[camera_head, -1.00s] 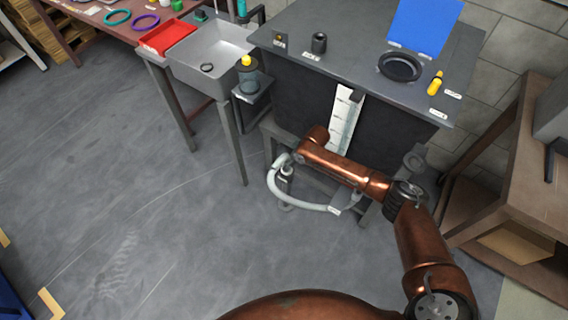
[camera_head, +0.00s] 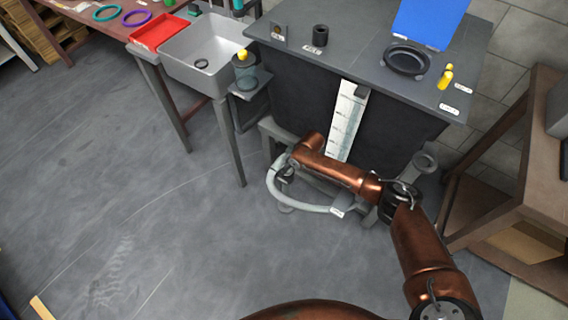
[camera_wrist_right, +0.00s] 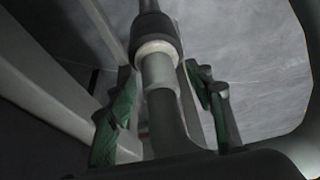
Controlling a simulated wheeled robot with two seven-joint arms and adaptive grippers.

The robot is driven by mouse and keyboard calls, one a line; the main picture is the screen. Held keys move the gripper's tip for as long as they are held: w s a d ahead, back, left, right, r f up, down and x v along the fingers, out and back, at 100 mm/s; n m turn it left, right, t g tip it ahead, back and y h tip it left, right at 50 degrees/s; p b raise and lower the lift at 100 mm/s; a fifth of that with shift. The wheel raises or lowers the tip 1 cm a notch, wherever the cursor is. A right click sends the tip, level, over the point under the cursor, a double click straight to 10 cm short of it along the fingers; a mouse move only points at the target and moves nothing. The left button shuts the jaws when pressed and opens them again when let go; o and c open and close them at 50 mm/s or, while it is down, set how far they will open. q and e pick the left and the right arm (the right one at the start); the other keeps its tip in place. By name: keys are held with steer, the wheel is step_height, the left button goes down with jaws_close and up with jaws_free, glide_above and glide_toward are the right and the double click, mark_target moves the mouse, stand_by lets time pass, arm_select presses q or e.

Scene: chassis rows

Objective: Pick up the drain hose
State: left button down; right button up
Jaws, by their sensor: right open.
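The drain hose (camera_head: 306,206) is a pale grey tube that curves in a loop low in front of the dark bench, with a white label near its right end. My right arm reaches down from the right, and my right gripper (camera_head: 283,170) is at the hose's left end, small and partly hidden by the arm. In the right wrist view the open right gripper (camera_wrist_right: 164,100) has its green-padded fingers on both sides of a hose end (camera_wrist_right: 159,72) with a white ring and a dark collar. Gaps show between the pads and the hose. My left gripper is out of view.
The dark bench (camera_head: 370,75) stands behind the hose, with a white measuring strip (camera_head: 345,125) on its front. A grey sink (camera_head: 205,72) is to the left. A brown wooden shelf (camera_head: 500,190) stands close on the right.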

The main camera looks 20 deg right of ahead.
steer(key=shift+c, duration=0.4)
jaws_close()
stand_by(0.4)
